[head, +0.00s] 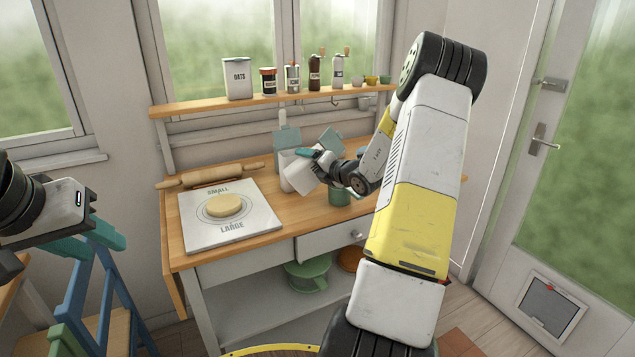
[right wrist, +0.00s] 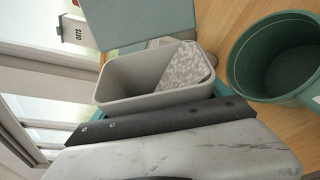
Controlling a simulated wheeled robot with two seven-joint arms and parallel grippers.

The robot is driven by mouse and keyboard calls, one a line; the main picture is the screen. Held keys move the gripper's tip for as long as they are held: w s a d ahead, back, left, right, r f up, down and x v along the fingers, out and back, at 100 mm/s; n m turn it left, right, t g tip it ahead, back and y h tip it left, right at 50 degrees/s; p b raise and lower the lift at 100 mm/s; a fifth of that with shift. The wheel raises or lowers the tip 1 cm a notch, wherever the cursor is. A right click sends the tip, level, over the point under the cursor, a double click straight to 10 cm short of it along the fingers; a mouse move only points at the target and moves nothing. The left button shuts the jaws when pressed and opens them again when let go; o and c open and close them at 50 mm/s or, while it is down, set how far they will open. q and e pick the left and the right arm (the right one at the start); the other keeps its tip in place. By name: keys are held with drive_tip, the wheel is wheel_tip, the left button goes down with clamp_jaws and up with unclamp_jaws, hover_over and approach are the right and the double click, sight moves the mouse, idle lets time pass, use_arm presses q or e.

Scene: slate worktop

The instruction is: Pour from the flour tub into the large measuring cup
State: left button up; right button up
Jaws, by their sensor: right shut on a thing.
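My right gripper (head: 318,160) is shut on the grey-white flour tub (head: 301,178) and holds it tilted above the worktop. In the right wrist view the tub (right wrist: 125,82) is open at the top, with pale speckled contents (right wrist: 180,68) lying toward its right side. The large green measuring cup (head: 340,196) stands upright on the worktop, right of and below the tub. In the right wrist view the cup (right wrist: 275,55) is beside the tub and its visible inside looks empty. I see no flour falling. My left gripper (head: 92,240) is open and empty at the far left, away from both.
A white board (head: 240,238) with a dough disc (head: 223,205) lies on the worktop's left, a rolling pin (head: 210,176) behind it. A shelf holds an oats canister (head: 237,78) and several jars and mills. A blue stepladder (head: 85,290) stands near my left gripper.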

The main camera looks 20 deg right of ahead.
drive_tip(key=shift+d+r+m+t+y, duration=0.2)
drive_tip(key=shift+r+m+y, duration=0.1)
drive_tip(key=shift+r+m, duration=0.25)
drive_tip(key=shift+d+r+m+t+y, duration=0.2)
drive_tip(key=shift+r+m+y, duration=0.1)
drive_tip(key=shift+m, duration=0.35)
idle(1.2)
drive_tip(key=shift+d+r+m+t, duration=0.15)
drive_tip(key=shift+d+r+m, duration=0.05)
drive_tip(key=shift+d+m, duration=0.2)
drive_tip(key=shift+d+r+m+t, duration=0.15)
drive_tip(key=shift+d+m, duration=0.15)
drive_tip(key=shift+d, duration=0.2)
idle(0.6)
drive_tip(key=shift+s+d+f+m+t+y+p, duration=0.1)
drive_tip(key=shift+d+f+m+t+y+p, duration=0.25)
drive_tip(key=shift+m, duration=0.45)
idle(1.2)
drive_tip(key=shift+d+r+m, duration=0.2)
drive_tip(key=shift+d+m, duration=0.1)
drive_tip(key=shift+m, duration=0.3)
idle(1.4)
